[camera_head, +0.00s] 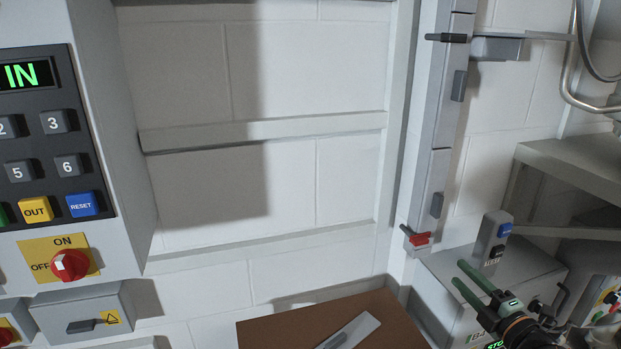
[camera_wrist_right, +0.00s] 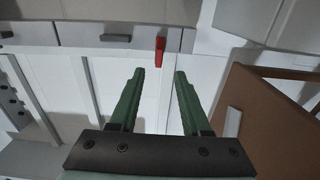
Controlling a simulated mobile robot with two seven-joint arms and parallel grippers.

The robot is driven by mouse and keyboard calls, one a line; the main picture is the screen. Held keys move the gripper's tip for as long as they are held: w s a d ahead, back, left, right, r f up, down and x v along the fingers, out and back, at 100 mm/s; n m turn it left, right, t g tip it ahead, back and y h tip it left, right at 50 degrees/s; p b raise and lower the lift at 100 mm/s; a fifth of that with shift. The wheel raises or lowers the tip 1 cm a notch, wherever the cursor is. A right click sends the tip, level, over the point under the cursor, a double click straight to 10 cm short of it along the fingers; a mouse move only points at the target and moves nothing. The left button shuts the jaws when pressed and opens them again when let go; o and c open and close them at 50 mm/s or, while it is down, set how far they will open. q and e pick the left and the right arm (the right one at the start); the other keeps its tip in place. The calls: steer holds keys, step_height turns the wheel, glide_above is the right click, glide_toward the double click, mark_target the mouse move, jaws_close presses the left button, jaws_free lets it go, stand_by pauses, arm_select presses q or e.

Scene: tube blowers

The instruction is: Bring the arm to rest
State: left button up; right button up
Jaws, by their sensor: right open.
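My right gripper (camera_head: 459,272) is at the lower right of the head view, its two green fingers pointing up and left. It is open, with a gap between the fingers and nothing held. In the right wrist view the open fingers (camera_wrist_right: 159,72) reach forward over a pale background. A red lever (camera_head: 418,238) sits on the foot of the grey upright, apart from the fingertips; it also shows in the wrist view (camera_wrist_right: 161,52), beyond them. My left gripper is not in view.
A control panel (camera_head: 118,130) with an IN display, keys and a red rotary switch (camera_head: 70,264) stands at left. A brown board (camera_head: 275,333) with a pale tool on it is at the bottom. Grey boxes (camera_head: 490,245) and a shelf (camera_head: 580,165) crowd the right. The middle is clear.

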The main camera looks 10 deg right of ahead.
steer(key=s+a+f+m+g+h, duration=0.1)
steer(key=s+a+f+m+g, duration=0.1)
steer(key=s+a+f+m, duration=0.1)
steer(key=s+a+f+m+g+h, duration=0.1)
steer(key=s+a+f+m+g, duration=0.1)
steer(key=f+m, duration=0.3)
steer(key=s+a+f+m+g+h, duration=0.2)
steer(key=s+a+f+m, duration=0.1)
steer(key=s+a+f, duration=0.1)
steer(key=shift+s+f+m+g, duration=0.35)
steer(key=shift+s+m+g, duration=0.05)
steer(key=shift+s, duration=0.2)
steer(key=s+a+f+m+g+y, duration=0.3)
steer(key=s+a+m+g, duration=0.35)
steer(key=s+a, duration=0.85)
steer(key=w+a+f+n+t+y, duration=0.1)
steer(key=f+t, duration=0.1)
steer(key=f, duration=0.3)
steer(key=w+a+f+t+y+p, duration=0.1)
steer(key=w+f+t, duration=0.1)
steer(key=f, duration=0.3)
steer(key=shift+a+n, duration=0.15)
steer(key=shift+n, duration=0.2)
steer(key=shift+f, duration=0.1)
